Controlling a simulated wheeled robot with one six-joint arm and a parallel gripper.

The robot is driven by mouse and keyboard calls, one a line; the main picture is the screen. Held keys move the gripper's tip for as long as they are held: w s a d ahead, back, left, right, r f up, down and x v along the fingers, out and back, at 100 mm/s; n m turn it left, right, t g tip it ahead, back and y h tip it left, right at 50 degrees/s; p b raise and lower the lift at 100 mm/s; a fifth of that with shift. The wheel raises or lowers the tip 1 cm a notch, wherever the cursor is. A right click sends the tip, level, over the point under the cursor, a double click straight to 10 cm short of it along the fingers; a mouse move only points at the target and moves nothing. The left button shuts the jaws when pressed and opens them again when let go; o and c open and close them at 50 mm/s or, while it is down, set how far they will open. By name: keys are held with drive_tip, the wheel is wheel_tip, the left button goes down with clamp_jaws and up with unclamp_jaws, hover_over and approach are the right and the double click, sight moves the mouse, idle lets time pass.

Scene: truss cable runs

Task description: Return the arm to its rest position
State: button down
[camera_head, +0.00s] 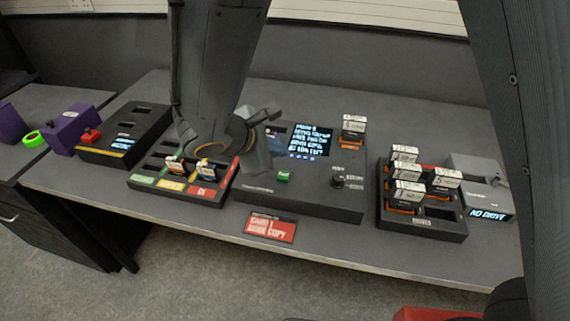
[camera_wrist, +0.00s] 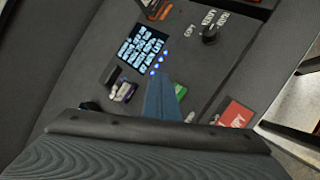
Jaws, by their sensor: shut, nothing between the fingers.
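My arm reaches down from the top of the head view and bends at the wrist over the desk. My gripper (camera_head: 262,168) hangs over the left part of the dark console (camera_head: 315,203), which has a lit text screen (camera_head: 311,141) and a green button (camera_head: 283,177). I cannot tell how high the fingertips are above the console.
A colour-marked tray (camera_head: 160,185) with two cards stands left of the console. A rack (camera_head: 434,229) of several cards and a grey drive box (camera_head: 487,168) stand right. A red sign (camera_head: 270,228) lies at the front. Farther left are a dark box (camera_head: 128,133) and purple block (camera_head: 73,126).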

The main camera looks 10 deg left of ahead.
drive_tip(key=shift+r, duration=0.1)
idle(0.7)
drive_tip(key=s+d+m+g, duration=0.1)
drive_tip(key=d+m+g, duration=0.1)
drive_tip(key=d, duration=0.4)
drive_tip(key=s+d+m+g, duration=0.1)
drive_tip(key=d+m+g, duration=0.1)
drive_tip(key=d+m, duration=0.2)
drive_tip(key=s+d+f+m+g, duration=0.1)
drive_tip(key=d+m+g, duration=0.1)
drive_tip(key=d, duration=0.5)
drive_tip(key=shift+s+d+m, duration=0.15)
drive_tip(key=shift+d+m, duration=0.25)
drive_tip(key=shift+m, duration=0.2)
drive_tip(key=s+d+r+m+y, duration=0.1)
drive_tip(key=s+d+m+y, duration=0.3)
drive_tip(key=d+m, duration=0.7)
drive_tip(key=shift+s+m+g, duration=0.4)
drive_tip(key=shift+s+m, duration=0.05)
drive_tip(key=shift+m, duration=0.05)
drive_tip(key=shift+r, duration=0.15)
